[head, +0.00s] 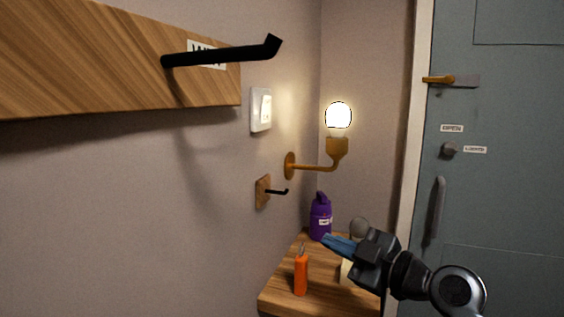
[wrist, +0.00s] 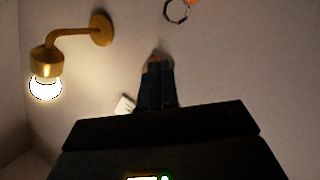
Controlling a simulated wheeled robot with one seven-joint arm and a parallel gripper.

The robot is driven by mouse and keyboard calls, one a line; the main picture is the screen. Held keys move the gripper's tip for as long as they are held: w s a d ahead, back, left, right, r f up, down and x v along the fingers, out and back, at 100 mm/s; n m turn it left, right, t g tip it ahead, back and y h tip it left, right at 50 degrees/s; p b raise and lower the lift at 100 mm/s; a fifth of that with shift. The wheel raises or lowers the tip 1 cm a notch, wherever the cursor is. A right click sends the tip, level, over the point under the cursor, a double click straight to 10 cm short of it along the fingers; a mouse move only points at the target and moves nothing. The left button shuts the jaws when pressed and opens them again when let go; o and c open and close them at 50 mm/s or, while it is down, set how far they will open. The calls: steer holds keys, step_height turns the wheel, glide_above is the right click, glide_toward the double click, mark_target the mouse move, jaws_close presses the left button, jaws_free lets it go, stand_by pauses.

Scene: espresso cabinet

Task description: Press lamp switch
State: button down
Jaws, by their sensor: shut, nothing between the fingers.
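The lamp switch (head: 260,108) is a white rocker plate on the left wall, left of the wall lamp. The lamp has a brass arm (head: 318,168) and a round bulb (head: 338,117), which is lit. My gripper (head: 327,240) is shut and empty, its blue fingers pointing left over the small table, below and right of the switch and apart from it. In the wrist view the shut fingers (wrist: 157,62) point at the wall. A white piece (wrist: 125,104), probably the switch, shows partly beside them. The lamp (wrist: 48,65) appears inverted at left.
A wooden rack (head: 120,60) with a black hook (head: 220,55) juts out at upper left. A small hook (head: 264,191) sits below the switch. The wooden table (head: 322,275) holds a purple bottle (head: 320,218) and an orange tool (head: 301,273). A blue-grey door (head: 500,180) stands right.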

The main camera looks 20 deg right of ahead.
mark_target(267, 102)
steer(key=d+r+n+g+y+b, duration=0.1)
steer(key=d+r+n+g+y, duration=0.2)
steer(key=r+n+y, duration=0.4)
step_height(267, 102, up, 17)
steer(key=w+n, duration=0.1)
steer(key=n, duration=0.6)
steer(key=shift+d+y, duration=0.2)
steer(key=shift+y, duration=0.2)
steer(key=p+x, duration=0.3)
steer(key=x, duration=0.9)
steer(key=shift+w+a+r+p, duration=0.1)
steer(key=shift+w+a+p, duration=0.15)
steer(key=shift+p, duration=0.05)
steer(key=shift+w+a, duration=0.45)
